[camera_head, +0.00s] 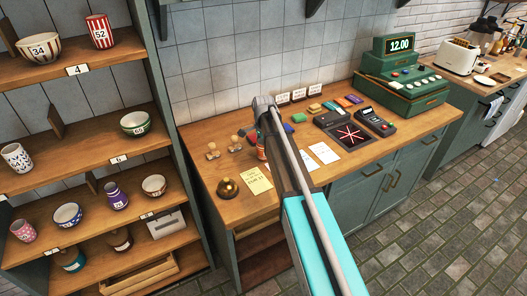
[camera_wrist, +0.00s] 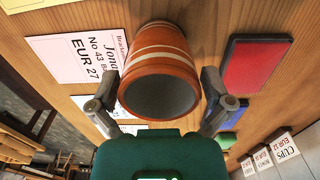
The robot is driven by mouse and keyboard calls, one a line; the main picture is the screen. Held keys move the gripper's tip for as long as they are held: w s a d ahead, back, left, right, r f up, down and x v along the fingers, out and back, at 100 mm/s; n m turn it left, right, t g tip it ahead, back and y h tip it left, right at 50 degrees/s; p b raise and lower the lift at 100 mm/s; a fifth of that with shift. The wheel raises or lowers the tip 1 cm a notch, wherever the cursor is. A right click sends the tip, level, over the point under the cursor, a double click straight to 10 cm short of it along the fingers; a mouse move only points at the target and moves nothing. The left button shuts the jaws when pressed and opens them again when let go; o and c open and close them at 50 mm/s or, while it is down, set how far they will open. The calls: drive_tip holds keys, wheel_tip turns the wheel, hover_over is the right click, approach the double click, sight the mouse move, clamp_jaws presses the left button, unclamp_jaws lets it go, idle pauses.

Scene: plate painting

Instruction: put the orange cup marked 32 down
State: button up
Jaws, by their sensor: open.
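The orange cup (camera_wrist: 160,58) with pale stripes stands on the wooden counter in the wrist view, its dark open mouth facing my camera. My gripper (camera_wrist: 158,102) is open, with one finger on each side of the cup near its rim; a thin gap seems to show on each side. In the head view only a sliver of the orange cup (camera_head: 261,153) shows beside my arm, which hides most of the gripper and cup. The number 32 is not visible.
A pink price card (camera_wrist: 75,50) and a red pad (camera_wrist: 255,65) lie either side of the cup. Shelves with cups stand left.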

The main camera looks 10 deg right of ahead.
drive_tip(key=c, duration=1)
drive_tip(key=shift+r, duration=0.1)
drive_tip(key=shift+c, duration=0.2)
wheel_tip(320, 180, up, 3)
drive_tip(key=p, duration=0.3)
drive_tip(key=shift+f, duration=0.2)
drive_tip(key=s+r+p, duration=1)
drive_tip(key=s, duration=0.4)
drive_tip(key=shift+d, duration=0.15)
